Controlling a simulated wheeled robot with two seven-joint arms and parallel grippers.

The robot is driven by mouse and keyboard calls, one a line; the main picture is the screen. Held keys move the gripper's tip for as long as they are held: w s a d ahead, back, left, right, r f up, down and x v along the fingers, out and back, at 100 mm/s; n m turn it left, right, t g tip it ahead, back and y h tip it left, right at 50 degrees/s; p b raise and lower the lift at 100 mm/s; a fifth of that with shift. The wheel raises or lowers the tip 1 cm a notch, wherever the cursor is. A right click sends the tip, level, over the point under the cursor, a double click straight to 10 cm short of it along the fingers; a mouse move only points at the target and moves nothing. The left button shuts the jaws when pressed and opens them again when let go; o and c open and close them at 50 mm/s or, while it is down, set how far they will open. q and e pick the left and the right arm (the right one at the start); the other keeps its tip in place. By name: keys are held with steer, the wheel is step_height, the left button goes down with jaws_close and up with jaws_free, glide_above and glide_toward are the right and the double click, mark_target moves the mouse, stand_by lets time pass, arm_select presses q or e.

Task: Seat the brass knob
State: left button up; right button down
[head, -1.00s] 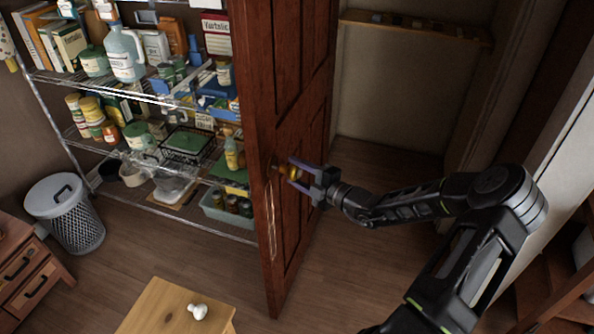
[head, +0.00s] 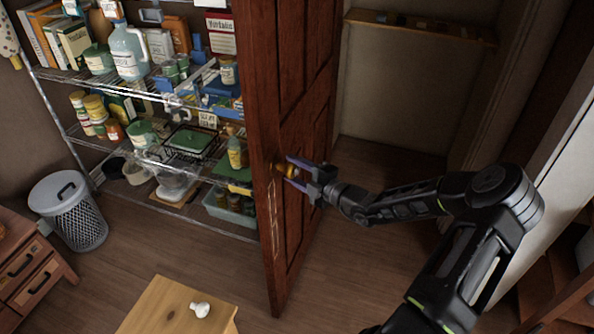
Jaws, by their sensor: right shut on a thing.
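The brass knob (head: 288,170) is between the fingertips of my right gripper (head: 297,174), at the near side of the dark red-brown door (head: 294,90). The gripper is shut on the knob, with its fingers pointing left at the door. The knob appears to touch or nearly touch the door; the contact is too small to tell. A white knob (head: 200,310) lies on the small wooden table (head: 165,309) at the bottom. My left gripper is out of view.
Wire shelves (head: 160,95) loaded with jars, boxes and a jug stand left of the door. A mesh bin (head: 75,212) and a drawer cabinet (head: 30,262) are at the far left. The floor right of the door is clear.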

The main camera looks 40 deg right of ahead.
mark_target(298, 173)
steer(key=shift+w+a, duration=0.2)
steer(key=shift+w, duration=0.1)
steer(key=c, duration=0.6)
jaws_free()
steer(key=shift+s+d, duration=0.15)
steer(key=shift+s, duration=0.25)
steer(key=v, duration=0.7)
steer(key=shift+s+b, duration=0.1)
steer(key=shift+b, duration=0.2)
